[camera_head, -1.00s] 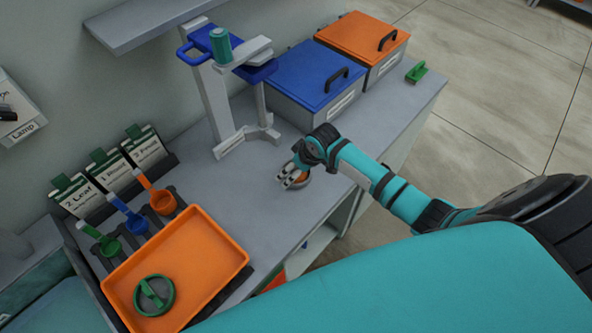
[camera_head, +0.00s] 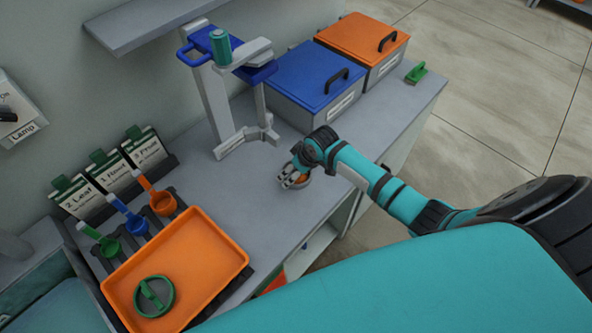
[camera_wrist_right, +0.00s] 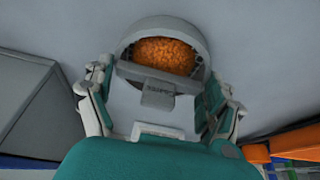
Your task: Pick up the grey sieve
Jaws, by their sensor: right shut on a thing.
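The grey sieve (camera_wrist_right: 160,93) is a round grey ring with a tab, and it holds an orange, crumbly-looking mass (camera_wrist_right: 164,56). In the right wrist view it sits between the two fingers of my right gripper (camera_wrist_right: 157,90), which is shut on it. In the head view my right gripper (camera_head: 290,178) is low over the grey bench top, and the sieve (camera_head: 303,183) is mostly hidden by the fingers. I cannot tell whether the sieve touches the bench. My left gripper is not in view.
A blue-topped press stand (camera_head: 228,140) is behind the gripper. Blue (camera_head: 305,75) and orange (camera_head: 362,38) lidded boxes stand at the back. Bench around the gripper is clear.

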